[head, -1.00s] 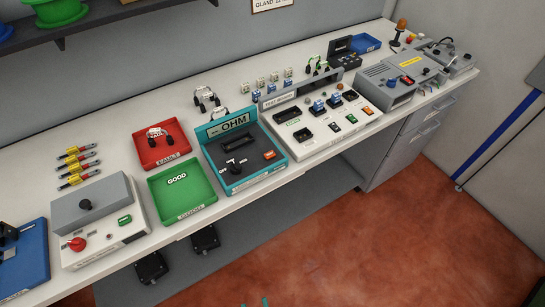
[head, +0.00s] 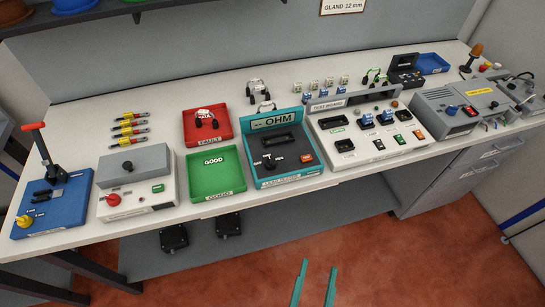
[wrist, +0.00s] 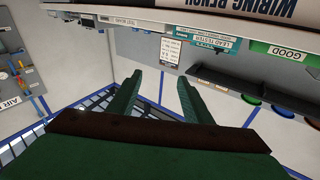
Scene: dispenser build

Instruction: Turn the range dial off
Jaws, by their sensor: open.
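The teal lead tester (head: 310,172) stands on the bench with an OHM display at its back. Its black range dial (head: 269,162) sits on the front left of its dark panel, left of a red-orange button (head: 305,157). Small markings beside the dial are too small to read, so I cannot tell its setting. My gripper (head: 318,265) is open and empty, low in front of the bench and apart from the tester. In the wrist view its two green fingers (wrist: 160,78) are spread with nothing between them. The tester's label (wrist: 202,41) shows there, but the dial does not.
A green GOOD tray (head: 213,187) and a red FAULT tray (head: 190,137) stand left of the tester. The test board (head: 380,160) is close on its right. The bench's front edge (head: 330,187) lies between my gripper and the tester. Open floor is in front.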

